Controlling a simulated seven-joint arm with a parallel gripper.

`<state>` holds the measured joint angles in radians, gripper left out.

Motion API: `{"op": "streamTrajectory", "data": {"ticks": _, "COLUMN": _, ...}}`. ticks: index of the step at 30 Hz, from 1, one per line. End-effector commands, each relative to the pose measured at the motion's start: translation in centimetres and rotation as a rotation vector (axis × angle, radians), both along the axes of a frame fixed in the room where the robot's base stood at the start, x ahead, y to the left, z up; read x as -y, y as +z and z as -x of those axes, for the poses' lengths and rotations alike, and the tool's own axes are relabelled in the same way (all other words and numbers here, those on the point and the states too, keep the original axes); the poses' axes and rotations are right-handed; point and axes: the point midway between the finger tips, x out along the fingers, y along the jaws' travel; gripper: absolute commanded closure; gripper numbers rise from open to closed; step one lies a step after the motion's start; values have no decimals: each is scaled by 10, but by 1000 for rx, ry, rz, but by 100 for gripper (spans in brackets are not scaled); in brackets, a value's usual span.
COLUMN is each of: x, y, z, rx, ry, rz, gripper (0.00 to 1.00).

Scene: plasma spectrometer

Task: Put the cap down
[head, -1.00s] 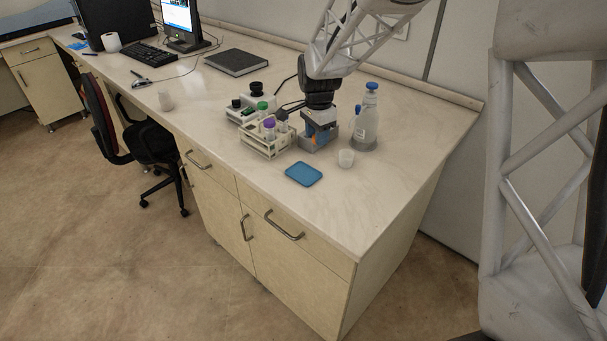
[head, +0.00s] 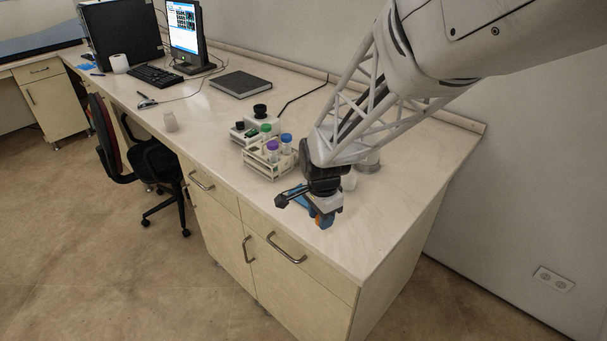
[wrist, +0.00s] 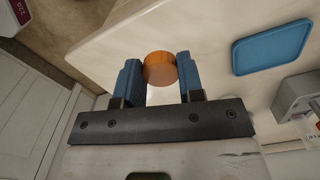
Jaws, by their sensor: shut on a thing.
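An orange round cap (wrist: 160,68) is held between the two blue fingers of my gripper (wrist: 162,80) in the wrist view. I cannot tell whether the cap touches the bench. The blue tray (wrist: 272,47) lies flat and empty to the right of the cap in the wrist view. In the head view my gripper mostly hides the tray.
A rack (head: 268,165) with several capped tubes stands left of my gripper. A device with a black knob (head: 260,111) is behind it. The bench's right front corner is bare.

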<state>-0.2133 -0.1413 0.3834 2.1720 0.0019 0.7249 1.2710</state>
Motion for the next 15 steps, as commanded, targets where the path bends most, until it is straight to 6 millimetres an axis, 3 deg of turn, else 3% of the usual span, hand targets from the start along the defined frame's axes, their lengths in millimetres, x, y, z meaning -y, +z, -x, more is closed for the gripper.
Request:
{"op": "streamTrajectory", "data": {"ticks": 8, "x": -1, "y": 0, "z": -3, "rx": -1, "ry": 0, "rz": 0, "gripper": 86}}
{"op": "streamTrajectory", "data": {"ticks": 15, "x": -4, "y": -2, "z": -22, "rx": -1, "ry": 0, "rz": 0, "gripper": 86}}
